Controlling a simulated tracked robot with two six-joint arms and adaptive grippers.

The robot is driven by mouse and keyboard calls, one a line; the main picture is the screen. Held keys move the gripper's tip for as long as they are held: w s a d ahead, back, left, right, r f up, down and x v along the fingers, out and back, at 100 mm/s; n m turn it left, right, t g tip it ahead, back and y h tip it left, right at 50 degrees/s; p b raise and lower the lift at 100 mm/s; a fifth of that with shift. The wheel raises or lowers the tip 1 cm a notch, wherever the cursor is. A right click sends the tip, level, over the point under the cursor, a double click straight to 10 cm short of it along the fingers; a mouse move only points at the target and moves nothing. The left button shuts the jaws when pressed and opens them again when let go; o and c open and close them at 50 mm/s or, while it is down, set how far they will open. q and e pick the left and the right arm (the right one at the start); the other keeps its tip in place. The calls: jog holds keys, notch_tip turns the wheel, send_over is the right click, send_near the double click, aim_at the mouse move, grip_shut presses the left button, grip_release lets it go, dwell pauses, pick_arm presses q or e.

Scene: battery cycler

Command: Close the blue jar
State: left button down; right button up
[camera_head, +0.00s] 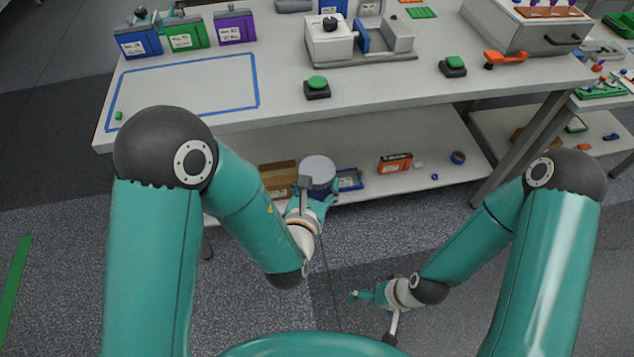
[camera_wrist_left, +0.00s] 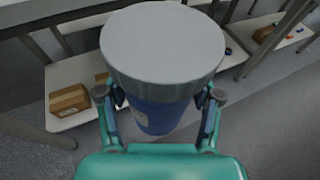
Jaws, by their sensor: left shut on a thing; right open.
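The blue jar (camera_wrist_left: 158,117) stands between the fingers of my left gripper (camera_wrist_left: 160,100) in the left wrist view. A wide grey lid (camera_wrist_left: 162,42) covers the jar's top; I cannot tell whether it is fastened. In the head view the grey lid (camera_head: 318,168) and a little of the blue body show at my left gripper (camera_head: 318,196), in front of the lower shelf. The left gripper is shut on the jar. My right gripper (camera_head: 366,296) is open and empty, low over the floor, apart from the jar.
The white table (camera_head: 430,105) carries blue, green and purple boxes, a machine (camera_head: 330,45) and green buttons. The lower shelf (camera_head: 365,140) holds a cardboard box (camera_head: 278,178), an orange box (camera_head: 395,163) and a blue tray (camera_head: 349,180). The floor between my arms is clear.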

pick_arm(q)
jog(key=shift+w+a+f+n+y, duration=0.2)
jog(key=shift+a+n+y, duration=0.1)
jog(key=shift+a+y, duration=0.15)
jog(key=s+a+f+n+g+y, duration=0.2)
jog(key=a+f+n+y, duration=0.1)
jog(key=a+n+y, duration=0.3)
jog(key=s+a+f+n+g+y, duration=0.3)
jog(key=a+n+y, duration=0.3)
jog(key=a, duration=0.5)
jog(key=shift+s+y, duration=0.25)
jog(key=shift+y, duration=0.5)
